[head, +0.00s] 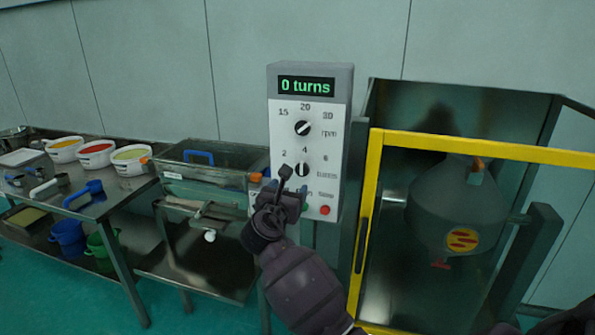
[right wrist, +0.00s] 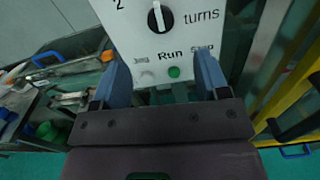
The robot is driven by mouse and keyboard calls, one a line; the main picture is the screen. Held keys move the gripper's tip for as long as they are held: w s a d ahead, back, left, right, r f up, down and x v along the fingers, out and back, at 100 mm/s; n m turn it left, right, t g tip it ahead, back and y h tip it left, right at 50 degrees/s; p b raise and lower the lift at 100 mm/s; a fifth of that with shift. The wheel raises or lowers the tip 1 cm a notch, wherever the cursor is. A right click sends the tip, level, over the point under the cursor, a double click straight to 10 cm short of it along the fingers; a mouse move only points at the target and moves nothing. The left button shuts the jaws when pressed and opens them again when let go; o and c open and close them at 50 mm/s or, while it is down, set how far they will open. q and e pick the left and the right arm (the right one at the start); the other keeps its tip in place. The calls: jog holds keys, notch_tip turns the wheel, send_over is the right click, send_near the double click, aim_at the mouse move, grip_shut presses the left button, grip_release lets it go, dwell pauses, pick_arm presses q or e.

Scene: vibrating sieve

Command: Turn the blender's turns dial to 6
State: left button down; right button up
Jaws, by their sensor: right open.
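The blender's control box (head: 311,185) stands upright, and its display (head: 306,86) reads "0 turns". The turns dial (head: 303,169) is a black knob with a white pointer, among the marks 2, 4 and 6. The pointer looks near upright, towards 4. The dial also shows at the top of the right wrist view (right wrist: 160,17). My right gripper (head: 291,182) is in front of the box's lower part. In the right wrist view its blue fingers (right wrist: 162,78) are apart and empty, below the dial, with the Run button between them. My left gripper is not in view.
The rpm dial (head: 302,128) sits above the turns dial. A green button (right wrist: 174,72) and a red button (head: 324,210) are low on the panel. A yellow-framed enclosure (head: 375,165) holding a grey blender vessel (head: 445,205) stands right. Tables with tubs (head: 96,152) are left.

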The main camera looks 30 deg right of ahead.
aim_at(302, 169)
jog(key=shift+n, duration=0.3)
jog(key=x, duration=1.1)
